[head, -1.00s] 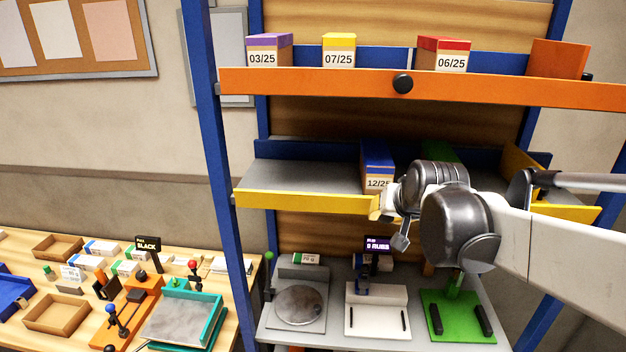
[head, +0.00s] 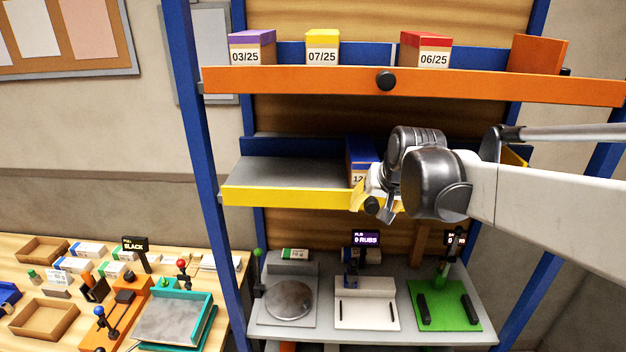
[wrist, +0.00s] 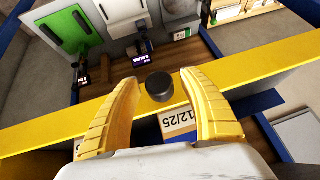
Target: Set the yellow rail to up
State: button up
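The yellow rail (head: 285,197) runs along the front edge of the middle shelf, and it crosses the wrist view (wrist: 60,130). Its round black knob (wrist: 159,87) is between my gripper's two yellow fingers. My gripper (wrist: 160,79) is open, with a finger on each side of the knob and a visible gap to each. In the head view the knob (head: 372,205) shows just below my gripper. My arm hides the rail's right part. A blue box labelled 12/25 (head: 360,155) stands on the shelf behind the rail, partly hidden by my gripper.
Above is an orange rail (head: 290,80) with its own black knob and labelled boxes behind it. Below, a grey bench (head: 410,290) carries a scale, a white device and a green device. A wooden table with trays stands at the lower left. Blue posts flank the rack.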

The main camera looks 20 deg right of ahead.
jog(key=v, duration=1.2)
jog(key=s+a+f+n+b, duration=0.1)
jog(key=s+a+f+b, duration=0.2)
jog(key=f+b, duration=0.9)
jog(key=s+a+f+n+b, duration=0.1)
jog(key=s+a+f+b, duration=0.2)
jog(key=f+b, duration=0.9)
jog(key=s+a+f+n+b, duration=0.2)
jog(key=s+f+b, duration=0.6)
jog(key=f, duration=1.9)
jog(key=a+b, duration=0.1)
jog(key=b, duration=0.3)
jog(key=shift+a+f+y, duration=0.2)
jog(key=shift+a+y, duration=0.1)
jog(key=shift+a, duration=0.05)
